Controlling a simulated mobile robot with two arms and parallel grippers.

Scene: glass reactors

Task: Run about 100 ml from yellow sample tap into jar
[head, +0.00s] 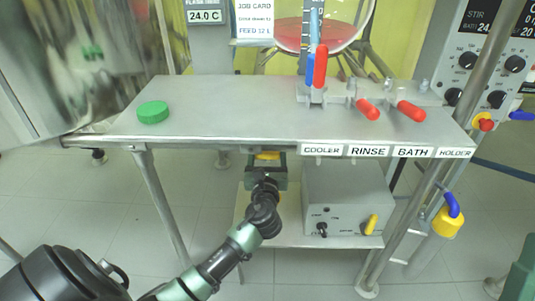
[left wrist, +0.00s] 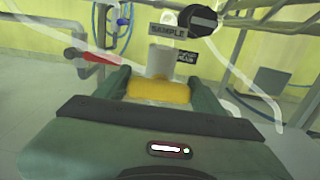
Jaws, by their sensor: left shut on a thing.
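My left gripper (head: 266,170) reaches under the front edge of the metal shelf. It is shut on a yellow piece (left wrist: 160,90), which sits between its fingers in the left wrist view and shows as a small yellow patch (head: 267,155) in the head view. A pale cylinder (left wrist: 160,61) stands right behind the yellow piece. I cannot tell whether the yellow piece belongs to the tap or the jar. A SAMPLE label (left wrist: 168,30) and a black knob (left wrist: 198,21) are above. A green lid (head: 153,112) lies on the shelf. My right gripper is not in view.
The metal shelf (head: 225,120) carries red-handled taps (head: 368,109) at the right, above labels COOLER, RINSE, BATH and HOLDER. A grey box (head: 345,205) stands below. A red handle (left wrist: 100,57) is left of the fingers. The flask (head: 320,35) holds red liquid.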

